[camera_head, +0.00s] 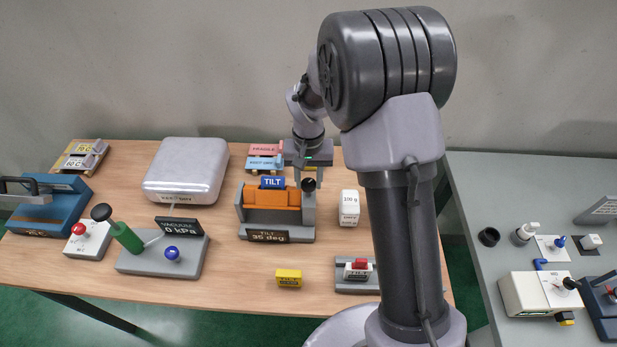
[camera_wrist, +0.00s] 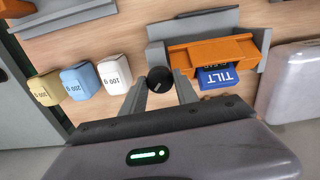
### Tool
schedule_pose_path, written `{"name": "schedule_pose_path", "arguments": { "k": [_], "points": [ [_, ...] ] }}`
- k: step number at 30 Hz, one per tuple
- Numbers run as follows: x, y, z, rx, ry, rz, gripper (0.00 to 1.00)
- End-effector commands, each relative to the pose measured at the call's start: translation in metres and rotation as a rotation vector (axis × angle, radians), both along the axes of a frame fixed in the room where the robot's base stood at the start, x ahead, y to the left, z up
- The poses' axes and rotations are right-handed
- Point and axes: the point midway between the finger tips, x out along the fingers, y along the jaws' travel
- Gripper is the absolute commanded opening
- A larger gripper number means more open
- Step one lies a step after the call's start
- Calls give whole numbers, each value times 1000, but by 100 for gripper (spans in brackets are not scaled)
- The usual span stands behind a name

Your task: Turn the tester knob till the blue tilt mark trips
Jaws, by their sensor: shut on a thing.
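The tilt tester (camera_head: 244,213) is a grey frame with an orange cradle (camera_head: 272,198). Its front display (camera_head: 269,236) reads TILT 35 deg. The blue tilt mark (camera_head: 272,182), labelled TILT, sits at the back of the cradle; it also shows in the wrist view (camera_wrist: 218,77). The round black tester knob (camera_head: 309,185) is on the tester's right side. In the wrist view the knob (camera_wrist: 160,79) lies between the two fingertips of my gripper (camera_wrist: 160,86), which is shut on it. Whether the mark has tripped is hard to tell.
A white 100 g weight (camera_head: 349,208) stands close to the right of the tester. Blue (camera_wrist: 82,78) and yellow weights (camera_wrist: 47,88) are beside it in the wrist view. Pink and blue labelled blocks (camera_head: 264,157) are behind. A yellow block (camera_head: 289,278) lies in front.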

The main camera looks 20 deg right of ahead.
Motion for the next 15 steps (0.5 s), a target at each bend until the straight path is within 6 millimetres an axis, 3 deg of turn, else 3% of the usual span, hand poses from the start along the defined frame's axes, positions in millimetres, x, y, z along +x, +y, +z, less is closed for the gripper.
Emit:
{"name": "schedule_pose_path", "arguments": {
  "k": [15],
  "points": [
    [1,0,3,-1,-4,488,0]
  ]
}}
